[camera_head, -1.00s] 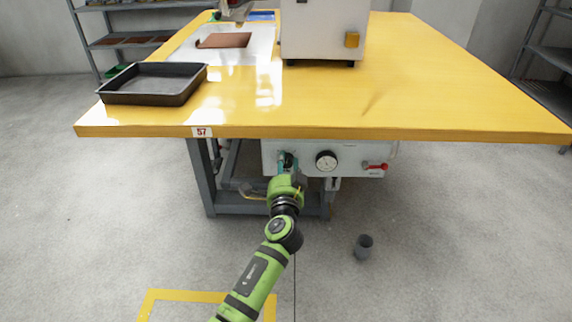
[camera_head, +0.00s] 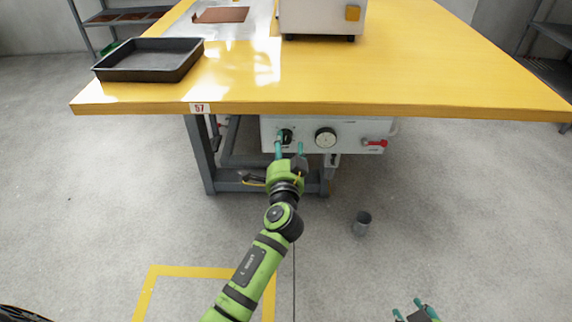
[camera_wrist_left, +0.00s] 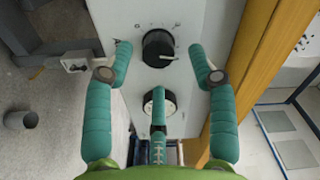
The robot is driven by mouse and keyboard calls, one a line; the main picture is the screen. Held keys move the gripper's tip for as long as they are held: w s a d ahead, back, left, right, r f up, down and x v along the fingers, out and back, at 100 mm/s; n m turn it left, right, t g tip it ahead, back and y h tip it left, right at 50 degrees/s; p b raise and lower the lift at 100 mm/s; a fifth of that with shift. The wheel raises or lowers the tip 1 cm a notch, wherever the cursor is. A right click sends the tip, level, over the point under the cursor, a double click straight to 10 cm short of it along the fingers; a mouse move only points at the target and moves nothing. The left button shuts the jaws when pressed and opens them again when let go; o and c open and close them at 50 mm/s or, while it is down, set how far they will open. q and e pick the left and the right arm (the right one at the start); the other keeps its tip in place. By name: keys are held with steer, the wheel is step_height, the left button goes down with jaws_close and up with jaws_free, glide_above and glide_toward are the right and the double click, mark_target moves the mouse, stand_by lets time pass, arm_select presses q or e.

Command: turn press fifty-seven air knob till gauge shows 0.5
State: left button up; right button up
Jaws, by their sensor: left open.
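The grey-white panel (camera_head: 348,135) under press fifty-seven's table carries a black round knob (camera_head: 286,136) and a white dial gauge (camera_head: 325,138). The gauge needle is too small to read. My left gripper (camera_head: 289,147) is open in front of the panel at the knob. In the left wrist view the black knob (camera_wrist_left: 158,45) shows between the two outer teal fingertips, with clear gaps on both sides. The third finger partly covers the gauge (camera_wrist_left: 168,101). My right gripper (camera_head: 416,309) shows at the bottom right, its fingers apart and empty, away from the panel.
The yellow tabletop (camera_head: 400,85), labelled 57 (camera_head: 200,108), overhangs the panel. A dark tray (camera_head: 150,62) sits on the table. A grey cup (camera_head: 362,222) stands on the open floor.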

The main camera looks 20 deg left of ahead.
arm_select(q)
steer(key=v, duration=0.9)
steer(key=shift+r, duration=0.1)
